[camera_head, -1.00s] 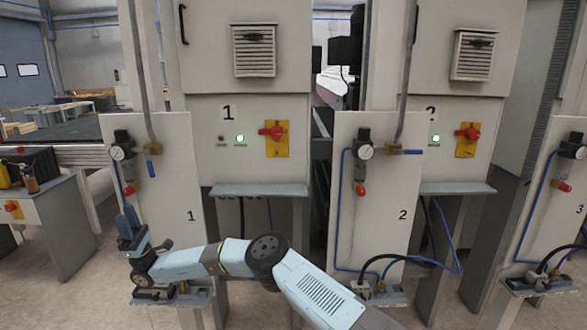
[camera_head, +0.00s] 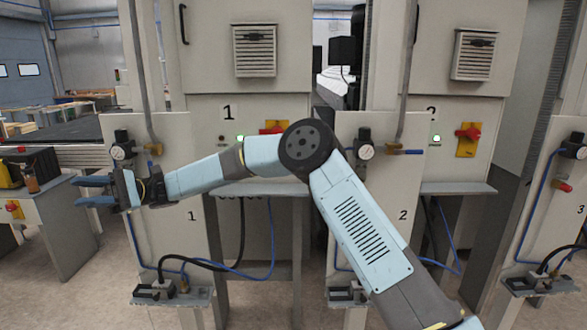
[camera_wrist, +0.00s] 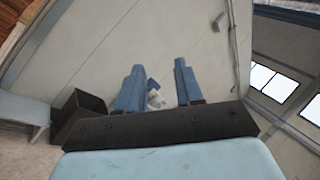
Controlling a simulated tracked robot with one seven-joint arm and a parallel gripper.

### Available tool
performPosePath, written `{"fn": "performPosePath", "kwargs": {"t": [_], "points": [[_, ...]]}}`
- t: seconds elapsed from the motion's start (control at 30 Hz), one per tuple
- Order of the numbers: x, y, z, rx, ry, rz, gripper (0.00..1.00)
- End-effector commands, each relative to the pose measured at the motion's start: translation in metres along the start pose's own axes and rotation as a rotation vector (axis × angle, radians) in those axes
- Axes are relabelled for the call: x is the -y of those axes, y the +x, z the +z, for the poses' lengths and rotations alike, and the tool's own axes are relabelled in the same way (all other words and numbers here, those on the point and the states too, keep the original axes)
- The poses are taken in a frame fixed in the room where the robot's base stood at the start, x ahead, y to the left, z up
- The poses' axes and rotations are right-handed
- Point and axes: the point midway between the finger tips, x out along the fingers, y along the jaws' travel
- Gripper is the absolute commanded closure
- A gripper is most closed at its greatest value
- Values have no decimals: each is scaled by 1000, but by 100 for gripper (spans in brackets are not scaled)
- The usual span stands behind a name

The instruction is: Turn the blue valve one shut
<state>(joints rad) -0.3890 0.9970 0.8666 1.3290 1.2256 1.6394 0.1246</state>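The blue valve one is on the panel marked 1 (camera_head: 190,245), at the lower end of the grey pipe (camera_head: 142,80). Its brass body (camera_head: 154,149) shows in the head view. Its blue handle (camera_head: 150,164) seems to hang down in line with the pipe, partly hidden by my arm. My gripper (camera_head: 82,191) is in front of the panel's left edge, lower and to the left of the valve, with its fingers pointing left. In the wrist view the two blue fingers (camera_wrist: 159,78) stand apart, with a small pale thing, unclear, showing between them.
A cable (camera_head: 205,263) loops from panel 1's foot. A side bench (camera_head: 50,220) stands at left.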

Motion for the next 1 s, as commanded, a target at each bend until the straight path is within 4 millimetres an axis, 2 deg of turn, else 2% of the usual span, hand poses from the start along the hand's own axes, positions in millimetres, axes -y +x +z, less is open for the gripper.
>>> {"fn": "performPosePath", "kwargs": {"t": [0.17,0.37,0.67,1.0], "points": [[-15,6,26,-142,5,170,64],[-34,0,55,-310,9,347,64],[-64,-28,108,-571,12,587,64],[-95,-71,188,-871,21,826,64]]}}
